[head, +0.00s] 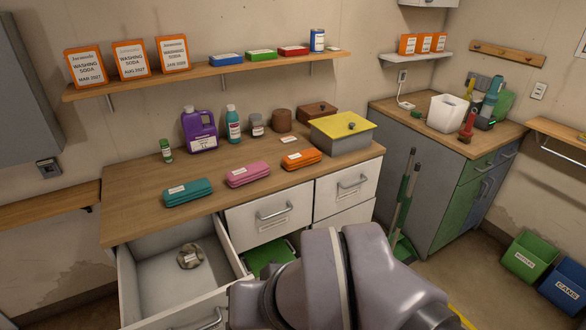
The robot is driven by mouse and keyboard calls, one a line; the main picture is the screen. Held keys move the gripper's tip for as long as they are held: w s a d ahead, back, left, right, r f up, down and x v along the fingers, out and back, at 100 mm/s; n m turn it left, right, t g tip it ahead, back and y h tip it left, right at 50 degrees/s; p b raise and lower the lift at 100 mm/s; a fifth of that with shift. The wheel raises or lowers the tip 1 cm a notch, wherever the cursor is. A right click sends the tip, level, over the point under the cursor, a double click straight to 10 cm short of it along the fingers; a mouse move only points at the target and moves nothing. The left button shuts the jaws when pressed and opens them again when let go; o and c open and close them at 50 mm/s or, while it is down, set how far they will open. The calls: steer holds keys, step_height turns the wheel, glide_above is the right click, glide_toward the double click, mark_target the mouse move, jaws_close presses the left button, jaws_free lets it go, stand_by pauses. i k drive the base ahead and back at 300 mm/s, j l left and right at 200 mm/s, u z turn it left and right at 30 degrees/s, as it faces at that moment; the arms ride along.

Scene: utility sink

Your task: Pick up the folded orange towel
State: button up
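The folded orange towel (301,161) lies on the wooden counter (240,200), near its front edge and above the white drawers. It has a small white label on top. A folded pink towel (247,175) and a folded teal towel (187,193) lie to its left in a row, each also labelled. My arm fills the bottom centre of the head view, in front of the counter. My gripper is not in view, so its state does not show.
A yellow-lidded grey box (341,138) stands right of the orange towel. A purple jug (198,130), a teal bottle (233,124) and jars stand behind. An open drawer (160,285) juts out at lower left. A green-handled broom (403,195) leans at right.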

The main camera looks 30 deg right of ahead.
mark_target(302, 159)
steer(key=i+l+z, duration=0.15)
steer(key=i+l, duration=0.2)
steer(key=i, duration=0.15)
steer(key=i+l+z, duration=0.2)
steer(key=i+l, duration=0.15)
steer(key=i+l+z, duration=0.15)
steer(key=i, duration=0.5)
steer(key=i+l+z, duration=0.15)
steer(key=i, duration=0.35)
steer(key=l, duration=0.1)
